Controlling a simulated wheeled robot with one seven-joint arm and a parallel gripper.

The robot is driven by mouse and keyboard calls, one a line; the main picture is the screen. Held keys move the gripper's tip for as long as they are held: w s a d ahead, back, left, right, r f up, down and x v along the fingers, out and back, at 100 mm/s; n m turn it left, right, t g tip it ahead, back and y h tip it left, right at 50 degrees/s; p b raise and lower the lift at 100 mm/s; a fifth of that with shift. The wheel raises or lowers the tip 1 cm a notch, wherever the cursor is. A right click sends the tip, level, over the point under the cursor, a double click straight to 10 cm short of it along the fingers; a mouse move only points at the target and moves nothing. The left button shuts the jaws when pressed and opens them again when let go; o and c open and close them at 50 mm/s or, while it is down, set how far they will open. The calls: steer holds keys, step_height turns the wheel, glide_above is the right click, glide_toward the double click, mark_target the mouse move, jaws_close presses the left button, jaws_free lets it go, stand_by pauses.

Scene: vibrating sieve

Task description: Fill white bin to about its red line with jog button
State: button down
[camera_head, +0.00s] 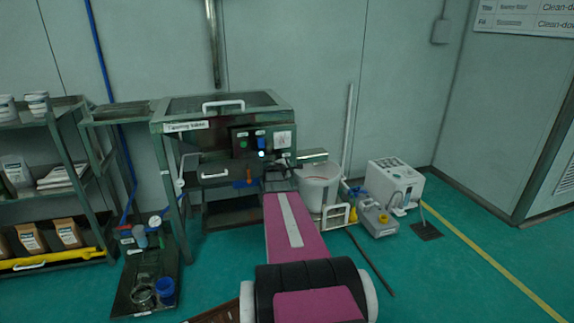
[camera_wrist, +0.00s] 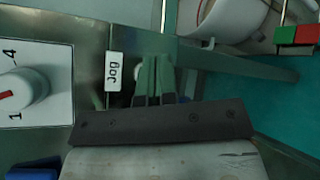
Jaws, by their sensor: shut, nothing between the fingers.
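The Jog label (camera_wrist: 114,71) is on the machine's panel in the wrist view. My gripper (camera_wrist: 153,66) is shut and empty, with its green fingers just right of that label. The fingers largely hide the jog button, and I cannot tell whether they touch it.
A rotary knob (camera_wrist: 26,91) with a red pointer is left of the Jog label. A red and green block (camera_wrist: 297,36) shows near the bin. A grey jerrycan (camera_head: 377,220) and a white box unit (camera_head: 394,184) stand right of the bin. Open green floor (camera_head: 465,280) lies at the right.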

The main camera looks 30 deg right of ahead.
steer(key=shift+w, duration=0.1)
steer(key=shift+w+d, duration=0.1)
steer(key=shift+w, duration=0.25)
steer(key=shift+w+d, duration=0.1)
steer(key=shift+w, duration=0.3)
stand_by(7.2)
